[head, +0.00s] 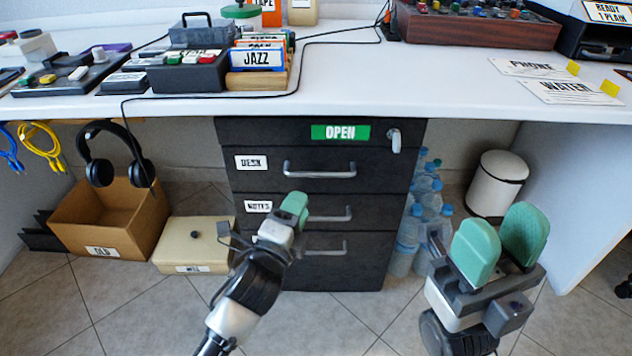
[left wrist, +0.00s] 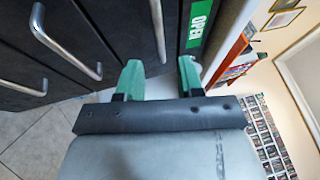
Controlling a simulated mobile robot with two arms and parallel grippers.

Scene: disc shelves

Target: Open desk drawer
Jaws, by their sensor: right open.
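The black drawer unit (head: 320,270) stands under the white desk, its drawers flush. The top drawer (head: 380,162) bears a DESK label and a silver bar handle (head: 320,172); a key sits at the upper right, beside a green OPEN sign. My left gripper (head: 294,210) is in front of the unit, just below the top handle in the head view. In the left wrist view, my left gripper (left wrist: 160,72) is open, and the top handle (left wrist: 157,25) appears between its fingers, apart from them. My right gripper (head: 500,243) is open and empty, right of the unit.
Water bottles (head: 408,245) stand right of the unit, near a white bin (head: 497,183). A cardboard box (head: 100,220) and a cream box (head: 193,245) are on the floor at left. Headphones (head: 100,172) hang under the desk (head: 320,105).

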